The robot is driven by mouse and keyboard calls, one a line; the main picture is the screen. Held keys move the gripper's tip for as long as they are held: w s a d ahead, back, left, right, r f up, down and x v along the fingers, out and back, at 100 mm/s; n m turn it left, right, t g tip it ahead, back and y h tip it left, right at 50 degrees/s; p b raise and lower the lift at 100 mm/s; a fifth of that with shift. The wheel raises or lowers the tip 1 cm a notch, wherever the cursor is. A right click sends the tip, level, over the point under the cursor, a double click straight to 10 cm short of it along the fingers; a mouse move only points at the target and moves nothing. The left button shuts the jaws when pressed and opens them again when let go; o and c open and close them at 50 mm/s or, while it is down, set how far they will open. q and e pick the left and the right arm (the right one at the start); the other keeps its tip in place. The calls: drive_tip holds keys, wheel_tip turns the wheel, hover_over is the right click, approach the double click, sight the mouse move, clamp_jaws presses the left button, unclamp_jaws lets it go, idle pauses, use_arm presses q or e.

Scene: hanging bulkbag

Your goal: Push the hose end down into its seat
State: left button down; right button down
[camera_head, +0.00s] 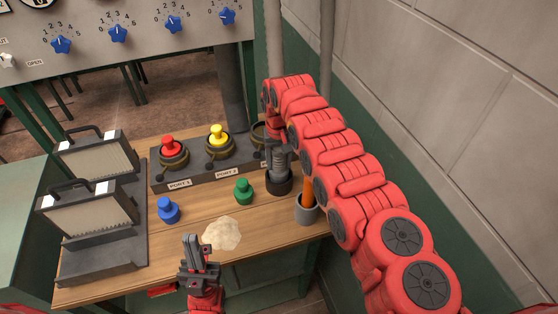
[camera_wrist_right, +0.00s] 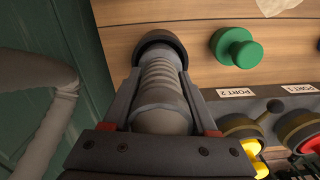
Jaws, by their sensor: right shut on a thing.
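The hose end is a grey ribbed cylinder (camera_head: 279,162), upright at the right of the wooden table. My right gripper (camera_wrist_right: 163,100) is shut on it, with one dark finger along each side in the right wrist view. The hose's lower end meets a dark round collar (camera_head: 278,184) at table level. The collar also shows in the right wrist view (camera_wrist_right: 158,42). I cannot tell how deep the hose sits in it. My left gripper (camera_head: 197,252) is low over the table's front edge, apart from the hose. Its finger gap is unclear.
A dark port block (camera_head: 210,172) with red (camera_head: 170,147) and yellow (camera_head: 217,134) plugs stands behind. Blue (camera_head: 168,209) and green (camera_head: 243,190) plugs, a pale powder patch (camera_head: 221,233) and a grey cup (camera_head: 307,210) are nearby. Framed filters (camera_head: 85,210) stand left.

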drive_tip(key=shift+f+b, duration=0.45)
drive_tip(key=shift+f, duration=0.2)
drive_tip(key=shift+c, duration=0.6)
unclamp_jaws()
